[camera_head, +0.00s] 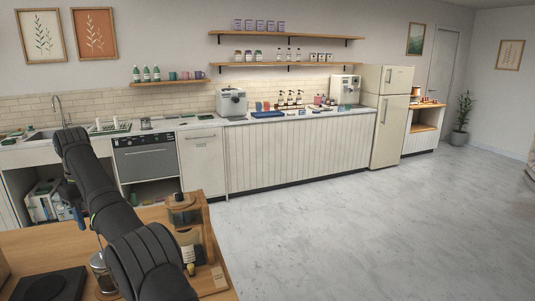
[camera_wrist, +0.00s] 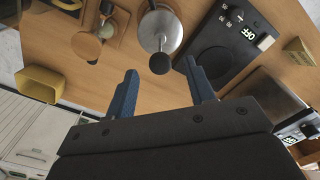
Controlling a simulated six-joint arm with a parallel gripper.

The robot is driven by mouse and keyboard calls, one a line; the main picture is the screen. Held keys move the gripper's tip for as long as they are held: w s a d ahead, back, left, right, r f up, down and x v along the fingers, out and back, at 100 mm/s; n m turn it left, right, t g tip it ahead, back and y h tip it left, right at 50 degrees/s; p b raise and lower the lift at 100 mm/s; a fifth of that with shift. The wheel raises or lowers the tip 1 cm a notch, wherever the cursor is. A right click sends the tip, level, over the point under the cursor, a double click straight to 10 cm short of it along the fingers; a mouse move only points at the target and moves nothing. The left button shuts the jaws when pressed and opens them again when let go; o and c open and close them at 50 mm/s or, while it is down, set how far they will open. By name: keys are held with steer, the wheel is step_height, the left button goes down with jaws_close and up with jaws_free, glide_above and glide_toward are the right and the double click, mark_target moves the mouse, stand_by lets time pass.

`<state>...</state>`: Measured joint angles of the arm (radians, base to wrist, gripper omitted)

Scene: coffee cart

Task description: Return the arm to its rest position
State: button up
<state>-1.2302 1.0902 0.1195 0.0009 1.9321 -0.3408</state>
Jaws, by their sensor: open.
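My gripper (camera_wrist: 160,92) shows in the wrist view with its two blue fingers spread apart and nothing between them. Beyond the fingertips is a wooden cart top (camera_wrist: 130,65).
A wooden grinder-like device (camera_head: 187,215) stands at the cart's right edge in the head view. A yellow container (camera_wrist: 40,84) is at left in the wrist view. The floor (camera_head: 350,230) right of the cart is clear.

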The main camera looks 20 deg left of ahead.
steer(key=shift+r, duration=0.5)
steer(key=w+d, duration=0.5)
steer(key=d, duration=0.6)
steer(key=shift+w+d+f, duration=0.25)
steer(key=shift+d+f, duration=0.1)
steer(key=shift+d, duration=0.05)
